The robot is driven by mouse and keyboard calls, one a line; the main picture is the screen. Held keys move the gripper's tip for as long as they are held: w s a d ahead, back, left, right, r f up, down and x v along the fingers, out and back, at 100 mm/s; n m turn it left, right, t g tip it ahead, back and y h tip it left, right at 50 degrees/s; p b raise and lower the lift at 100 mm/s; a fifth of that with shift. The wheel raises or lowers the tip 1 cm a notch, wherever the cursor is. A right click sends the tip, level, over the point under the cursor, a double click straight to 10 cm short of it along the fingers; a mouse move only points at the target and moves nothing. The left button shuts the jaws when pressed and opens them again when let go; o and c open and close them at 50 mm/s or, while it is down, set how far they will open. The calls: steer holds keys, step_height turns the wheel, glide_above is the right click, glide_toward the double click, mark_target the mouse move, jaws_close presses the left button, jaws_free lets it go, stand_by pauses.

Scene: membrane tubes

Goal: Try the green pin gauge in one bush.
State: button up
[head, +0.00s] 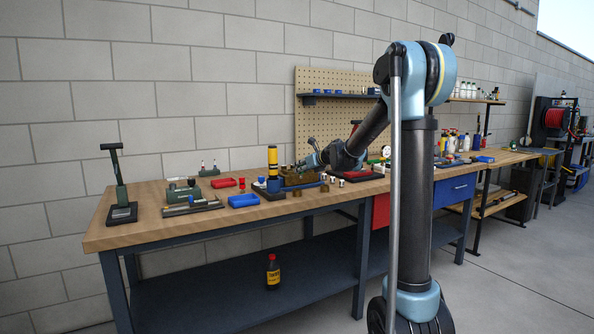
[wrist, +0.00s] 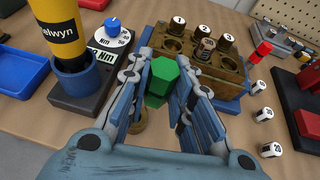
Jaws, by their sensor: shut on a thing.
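The green pin gauge shows in the wrist view as a green hexagonal head (wrist: 160,78). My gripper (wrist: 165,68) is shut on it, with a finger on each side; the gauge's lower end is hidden. The head is at the near left side of the brass block (wrist: 222,82), and I cannot tell whether they touch. In the head view my gripper (head: 314,160) is over the brass block (head: 300,180) on the bench.
A brass ring (wrist: 134,122) is partly hidden under my left finger.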

steer(key=shift+s+a+f, duration=0.15)
steer(key=shift+a+f, duration=0.15)
steer(key=shift+f, duration=0.45)
steer(key=shift+s+a+f, duration=0.1)
steer(key=shift+a+f, duration=0.15)
steer(key=shift+f, duration=0.55)
steer(key=shift+s+a+f, duration=0.15)
steer(key=shift+a+f, duration=0.15)
steer(key=shift+f, duration=0.45)
steer(key=shift+f, duration=1.25)
stand_by(3.0)
steer(key=shift+r, duration=0.1)
steer(key=shift+r, duration=2.65)
